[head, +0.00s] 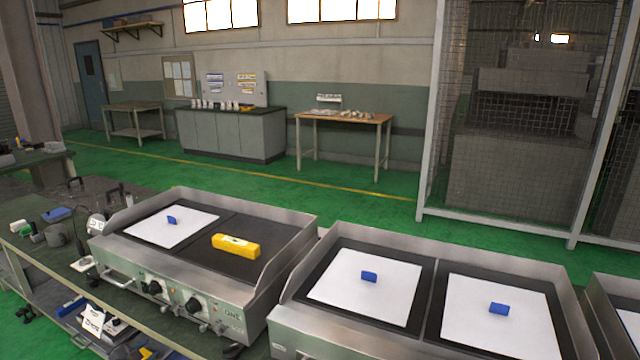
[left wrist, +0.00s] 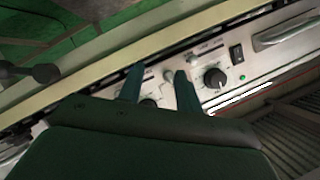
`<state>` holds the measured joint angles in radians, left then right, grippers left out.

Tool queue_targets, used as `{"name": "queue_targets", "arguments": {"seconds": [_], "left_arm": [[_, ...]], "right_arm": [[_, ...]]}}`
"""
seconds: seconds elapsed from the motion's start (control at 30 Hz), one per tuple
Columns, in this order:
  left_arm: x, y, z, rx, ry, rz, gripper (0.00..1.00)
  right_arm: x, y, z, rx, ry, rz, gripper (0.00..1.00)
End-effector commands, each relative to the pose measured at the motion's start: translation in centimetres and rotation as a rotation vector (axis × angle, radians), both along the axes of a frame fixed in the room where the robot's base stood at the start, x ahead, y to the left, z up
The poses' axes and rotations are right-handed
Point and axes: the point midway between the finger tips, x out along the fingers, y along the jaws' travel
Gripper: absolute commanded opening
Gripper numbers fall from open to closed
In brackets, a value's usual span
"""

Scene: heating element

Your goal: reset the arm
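My left gripper (left wrist: 159,76) shows in the left wrist view, with its two teal fingers apart and nothing seen between them. The fingers point at the front panel of a griddle, close to a black knob (left wrist: 214,77). Another knob is partly hidden behind the fingers. Whether the fingers touch the panel I cannot tell. In the head view I cannot clearly make out the left gripper. My right gripper is in neither view.
A steel griddle (head: 270,297) with a yellow block (head: 236,246) and a white sheet (head: 172,226) stands at left. A second griddle (head: 346,334) holds two white sheets with blue blocks. A green workbench (head: 30,245) is further left. Open green floor lies behind.

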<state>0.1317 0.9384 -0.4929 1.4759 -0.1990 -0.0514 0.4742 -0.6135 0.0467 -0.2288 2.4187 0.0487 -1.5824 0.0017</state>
Motion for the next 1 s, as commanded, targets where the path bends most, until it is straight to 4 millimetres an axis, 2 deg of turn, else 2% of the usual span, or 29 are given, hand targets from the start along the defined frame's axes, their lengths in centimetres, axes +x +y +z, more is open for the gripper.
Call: {"name": "queue_targets", "arguments": {"seconds": [0.23, 0.37, 0.47, 0.57, 0.67, 0.8, 1.0], "left_arm": [[0.3, -3.4, 2.4, 0.144, 0.070, 0.200, 0.35], [-1.3, -6.4, 2.9, 0.190, 0.145, 0.283, 0.35], [-3.3, -9.4, 3.0, 0.212, 0.222, 0.336, 0.35], [-6.2, -13.0, 3.0, 0.218, 0.312, 0.376, 0.35], [-10.0, -17.0, 2.9, 0.211, 0.419, 0.401, 0.35], [-16.3, -22.9, 3.2, 0.170, 0.573, 0.413, 0.35], [-24.8, -29.9, 4.4, 0.051, 0.737, 0.402, 0.35]], "right_arm": [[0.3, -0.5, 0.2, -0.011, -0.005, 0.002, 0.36], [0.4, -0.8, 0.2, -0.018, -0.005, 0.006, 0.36], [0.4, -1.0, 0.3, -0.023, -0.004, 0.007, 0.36], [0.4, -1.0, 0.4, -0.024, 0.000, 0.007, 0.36], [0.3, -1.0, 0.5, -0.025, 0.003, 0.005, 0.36], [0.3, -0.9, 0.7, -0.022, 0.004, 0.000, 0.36], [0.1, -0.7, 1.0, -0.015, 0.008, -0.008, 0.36]]}}
